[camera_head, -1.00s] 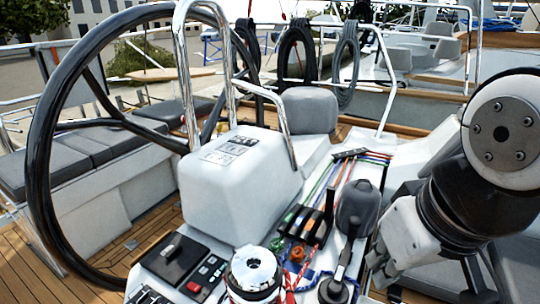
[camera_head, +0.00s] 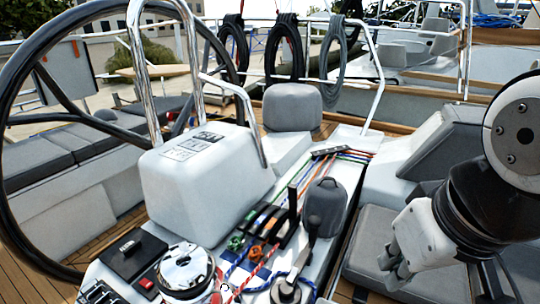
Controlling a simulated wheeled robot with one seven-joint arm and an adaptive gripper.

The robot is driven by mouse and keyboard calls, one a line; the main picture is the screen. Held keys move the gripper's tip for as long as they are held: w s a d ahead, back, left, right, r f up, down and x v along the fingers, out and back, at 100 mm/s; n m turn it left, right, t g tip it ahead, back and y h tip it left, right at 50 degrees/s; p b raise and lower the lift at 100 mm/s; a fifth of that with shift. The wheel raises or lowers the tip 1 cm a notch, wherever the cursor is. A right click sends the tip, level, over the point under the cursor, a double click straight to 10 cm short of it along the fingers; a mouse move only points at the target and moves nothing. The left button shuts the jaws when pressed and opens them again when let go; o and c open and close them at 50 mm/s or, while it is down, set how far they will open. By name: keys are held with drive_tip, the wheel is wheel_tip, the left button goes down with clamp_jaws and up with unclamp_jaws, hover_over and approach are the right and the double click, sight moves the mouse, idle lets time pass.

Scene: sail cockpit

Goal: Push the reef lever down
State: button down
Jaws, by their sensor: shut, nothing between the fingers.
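A bank of rope clutches (camera_head: 266,222) with black levers sits on the white console, with coloured lines running through it. One black lever (camera_head: 292,207) at its right end stands upright; the others lie flat. I cannot read any label, so which one is the reef lever is not certain. My gripper (camera_head: 393,268) is at the lower right, pointing down and to the left. It is shut and empty, apart from the levers and to their right, over the grey seat.
A chrome winch (camera_head: 187,268) stands left of the clutches, with a switch panel (camera_head: 133,255) beyond it. A second winch (camera_head: 286,290) sits below the grey handle. The steering wheel (camera_head: 20,170) and steel rails (camera_head: 240,110) rise at the left. Grey cushions (camera_head: 385,255) lie at the right.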

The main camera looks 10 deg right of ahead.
drive_tip(key=shift+w, duration=0.1)
drive_tip(key=w+d+r+m+h+b, duration=0.1)
drive_tip(key=w+m, duration=0.1)
drive_tip(key=w, duration=1)
drive_tip(key=w+d+r+m+b, duration=0.1)
drive_tip(key=w+r+m, duration=0.1)
drive_tip(key=w, duration=1)
drive_tip(key=w+a+f+m, duration=0.1)
drive_tip(key=w+f, duration=0.3)
drive_tip(key=w, duration=0.4)
drive_tip(key=w+a+f+m+h+b, duration=0.1)
drive_tip(key=w+f, duration=0.4)
drive_tip(key=w, duration=0.4)
drive_tip(key=w+a+f+m+h+b, duration=0.1)
drive_tip(key=w+f, duration=0.3)
drive_tip(key=w, duration=0.5)
drive_tip(key=shift+w+f, duration=0.25)
drive_tip(key=shift+f, duration=0.1)
wheel_tip(320, 180, down, 9)
drive_tip(key=p, duration=0.1)
drive_tip(key=shift+w+d+f, duration=0.2)
drive_tip(key=shift+w, duration=0.15)
